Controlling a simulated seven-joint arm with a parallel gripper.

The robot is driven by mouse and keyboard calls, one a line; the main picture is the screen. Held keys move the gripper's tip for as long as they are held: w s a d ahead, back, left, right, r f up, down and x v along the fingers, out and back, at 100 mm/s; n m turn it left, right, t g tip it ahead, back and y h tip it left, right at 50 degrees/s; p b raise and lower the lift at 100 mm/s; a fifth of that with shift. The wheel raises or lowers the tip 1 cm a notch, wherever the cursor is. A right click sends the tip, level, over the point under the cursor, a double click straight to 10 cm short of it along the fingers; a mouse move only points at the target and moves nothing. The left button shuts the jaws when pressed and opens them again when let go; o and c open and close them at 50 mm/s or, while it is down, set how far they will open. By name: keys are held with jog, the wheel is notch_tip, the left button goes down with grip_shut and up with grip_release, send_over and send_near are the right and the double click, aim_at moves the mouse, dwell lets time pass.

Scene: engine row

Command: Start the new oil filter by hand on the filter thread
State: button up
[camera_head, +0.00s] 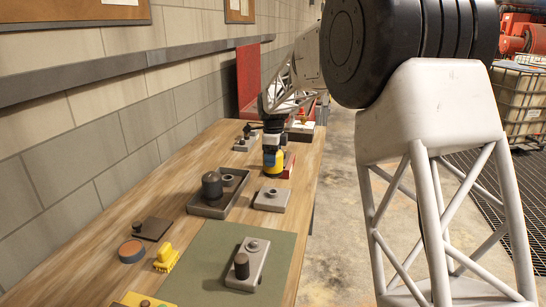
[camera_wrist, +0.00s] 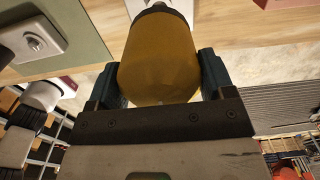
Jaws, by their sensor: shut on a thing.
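A yellow cylinder (camera_head: 272,168), apparently the new oil filter, is between my gripper's fingers (camera_head: 271,155). In the wrist view the cylinder (camera_wrist: 160,60) shows a dark end at the top, and the dark blue fingers (camera_wrist: 160,80) press on both its sides. In the head view it is upright, low over the far part of the bench; whether it touches the bench is unclear. Just nearer stands a grey block (camera_head: 262,203) with a round raised boss (camera_head: 272,192). I cannot tell for sure which part is the filter thread.
A dark tray (camera_head: 207,211) holds a black canister (camera_head: 212,186) and a ring. A grey block (camera_head: 255,275) with a dark post sits on the green mat (camera_head: 200,262). A yellow brush-like piece (camera_head: 167,257) and a round tin (camera_head: 131,251) lie left. A red piece (camera_head: 288,167) stands close right of the cylinder.

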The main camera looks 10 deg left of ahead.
aim_at(273, 172)
jog(key=shift+f, duration=0.2)
jog(key=shift+f, duration=2.95)
jog(key=shift+f, duration=0.15)
jog(key=m, duration=0.3)
jog(key=shift+m, duration=0.4)
jog(key=o, duration=1.1)
